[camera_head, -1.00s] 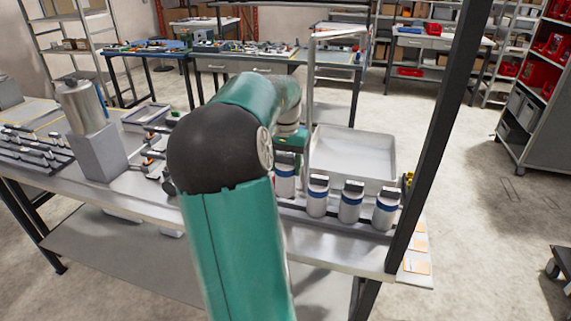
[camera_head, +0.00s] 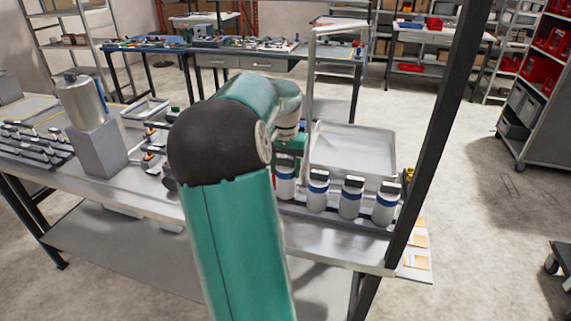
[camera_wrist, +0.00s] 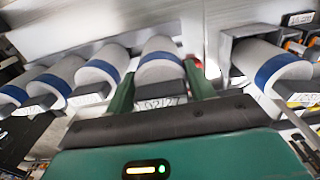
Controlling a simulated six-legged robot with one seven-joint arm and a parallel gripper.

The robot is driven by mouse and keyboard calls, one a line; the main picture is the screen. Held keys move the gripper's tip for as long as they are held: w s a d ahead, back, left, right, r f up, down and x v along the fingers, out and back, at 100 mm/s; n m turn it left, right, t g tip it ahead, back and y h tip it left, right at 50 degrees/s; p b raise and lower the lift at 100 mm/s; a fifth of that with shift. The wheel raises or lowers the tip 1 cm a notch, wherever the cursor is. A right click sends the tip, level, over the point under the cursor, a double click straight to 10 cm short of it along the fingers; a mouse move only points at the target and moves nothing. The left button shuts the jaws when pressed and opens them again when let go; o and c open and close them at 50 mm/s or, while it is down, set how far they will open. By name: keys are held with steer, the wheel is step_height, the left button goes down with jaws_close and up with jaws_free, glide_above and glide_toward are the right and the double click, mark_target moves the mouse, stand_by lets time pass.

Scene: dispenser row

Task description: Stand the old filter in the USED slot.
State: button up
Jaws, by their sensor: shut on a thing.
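In the wrist view, another blue-banded filter (camera_wrist: 270,66) stands to the right inside a separate grey metal holder (camera_wrist: 226,50). I cannot make out a USED label.
Neighbouring filters (camera_wrist: 100,66) stand close on the left in the wrist view. A shallow grey tray (camera_head: 350,150) lies behind the row. A grey block with a metal canister (camera_head: 80,100) stands at the left of the bench. A dark upright post (camera_head: 430,140) rises at the right.

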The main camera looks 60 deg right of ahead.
steer(key=shift+f, duration=1.2)
steer(key=o, duration=1.2)
step_height(320, 180, up, 14)
steer(key=shift+f, duration=0.1)
